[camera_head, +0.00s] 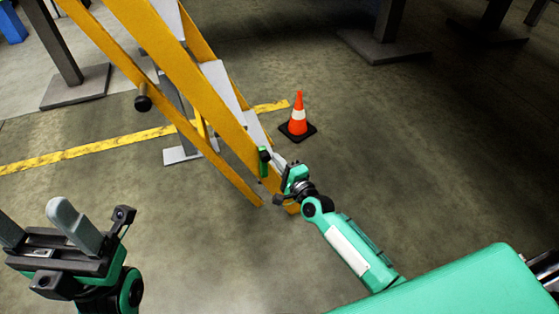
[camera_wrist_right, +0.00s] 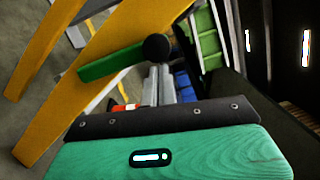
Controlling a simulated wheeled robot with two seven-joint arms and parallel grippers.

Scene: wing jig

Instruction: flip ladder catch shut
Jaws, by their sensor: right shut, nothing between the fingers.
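The yellow ladder (camera_head: 185,75) stands tilted at the upper left, and its rail (camera_wrist_right: 75,92) crosses the right wrist view. The catch is a green bar (camera_wrist_right: 108,63) with a black ball knob (camera_wrist_right: 157,47), lying across the rail. In the head view the catch (camera_head: 264,160) is a small green piece low on the rail. My right gripper (camera_head: 278,162) is shut and empty beside it. In the right wrist view its grey fingers (camera_wrist_right: 158,72) are together, with their tips close under the knob; I cannot tell whether they touch. My left gripper (camera_head: 28,210) is open and empty, far from the ladder.
An orange and white cone (camera_head: 298,118) stands on the floor just right of the ladder. A yellow floor line (camera_head: 80,155) runs past the ladder. Grey posts on base plates (camera_head: 385,47) stand at the back. The floor at the right is clear.

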